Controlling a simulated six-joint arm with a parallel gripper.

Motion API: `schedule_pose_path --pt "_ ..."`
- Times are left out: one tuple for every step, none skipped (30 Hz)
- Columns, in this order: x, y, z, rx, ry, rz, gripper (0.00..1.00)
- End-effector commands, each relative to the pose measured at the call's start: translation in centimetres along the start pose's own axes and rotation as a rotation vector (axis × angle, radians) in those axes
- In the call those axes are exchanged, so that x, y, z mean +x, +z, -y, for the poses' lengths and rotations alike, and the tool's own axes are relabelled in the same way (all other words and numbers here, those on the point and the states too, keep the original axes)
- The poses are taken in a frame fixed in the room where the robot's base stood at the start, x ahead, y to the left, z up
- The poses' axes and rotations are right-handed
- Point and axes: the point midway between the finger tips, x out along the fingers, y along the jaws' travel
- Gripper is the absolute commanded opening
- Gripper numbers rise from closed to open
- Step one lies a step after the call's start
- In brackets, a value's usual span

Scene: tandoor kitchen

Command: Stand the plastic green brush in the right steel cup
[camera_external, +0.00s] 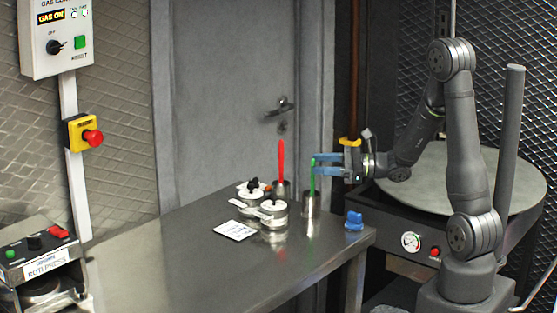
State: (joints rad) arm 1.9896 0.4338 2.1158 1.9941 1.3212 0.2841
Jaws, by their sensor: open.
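The green brush (312,184) stands nearly upright, its lower end inside the right steel cup (311,206) near the table's right end. My gripper (318,164), with blue fingers, is at the brush's upper part, coming from the right. Its jaws are open, and the brush top is at or between the fingertips; I cannot tell whether they touch it. The left steel cup (281,189) stands a little behind and holds a red brush (281,158) upright.
A blue knob-like object (354,221) sits near the right table edge. The front and left of the steel table (180,270) are mostly clear.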

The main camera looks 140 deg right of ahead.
Motion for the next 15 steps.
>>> schedule_pose_path --pt "-0.7 0.0 0.1 0.0 -0.003 0.0 0.42" --pt "-1.2 0.0 0.1 0.0 -0.003 -0.001 0.42" --pt "-1.9 0.0 0.1 0.0 -0.005 -0.001 0.42" --pt "-2.4 0.0 0.1 0.0 -0.004 -0.001 0.42" --pt "-2.9 0.0 0.1 0.0 -0.005 -0.001 0.42" --pt "-3.6 0.0 0.1 0.001 -0.005 -0.001 0.42" --pt "-4.1 0.0 0.1 0.001 -0.005 -0.002 0.42" --pt "-4.7 0.0 0.1 0.001 -0.005 -0.001 0.42" --pt "-5.3 0.0 0.1 0.001 -0.004 -0.001 0.42" --pt "-5.8 0.0 0.1 0.0 -0.005 -0.001 0.42" --pt "-6.3 0.0 0.1 0.0 -0.004 -0.001 0.42" --pt "-7.0 0.0 0.1 0.0 -0.005 -0.001 0.42" --pt "-7.5 0.0 0.1 0.001 -0.004 -0.001 0.42" --pt "-7.9 0.0 0.0 0.001 -0.004 -0.002 0.42" --pt "-8.5 0.0 0.1 0.0 -0.004 -0.001 0.42"
